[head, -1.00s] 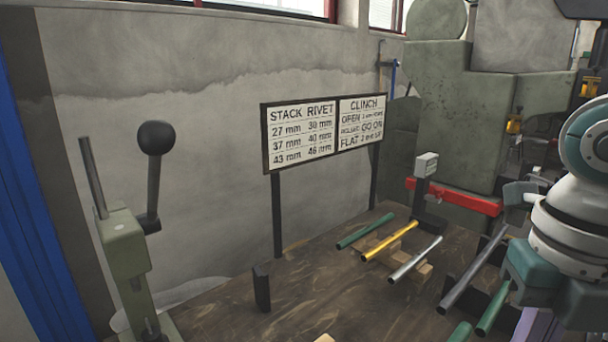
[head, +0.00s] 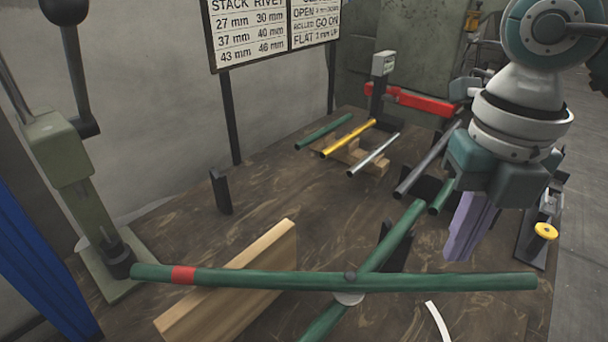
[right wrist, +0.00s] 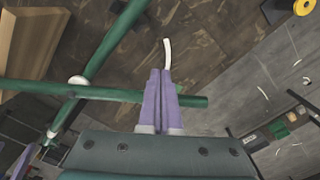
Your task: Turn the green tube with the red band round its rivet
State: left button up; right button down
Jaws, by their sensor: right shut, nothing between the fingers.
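The green tube with the red band (head: 440,281) lies nearly level across the front of the head view. Its red band (head: 183,275) is near its left end. The rivet (head: 350,277) joins it to a second green tube (head: 392,236) that crosses it diagonally. In the right wrist view the banded tube (right wrist: 112,94) and rivet (right wrist: 78,81) also show, but the band does not. My right gripper (head: 457,257) is shut and empty, its purple fingers pointing down behind the tube's right part. In the wrist view its fingers (right wrist: 160,75) overlap the tube near its end; contact cannot be told.
A wooden block (head: 230,285) stands near the tube's left part. A green lever press (head: 65,165) is at the left. Behind lie a green, a yellow (head: 347,139) and a silver tube on wooden supports, near a red bar (head: 425,103). Bare tabletop lies between.

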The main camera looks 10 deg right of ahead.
jog(key=shift+s+m+p, duration=1)
jog(key=shift+s+p, duration=0.1)
jog(key=shift+p, duration=0.1)
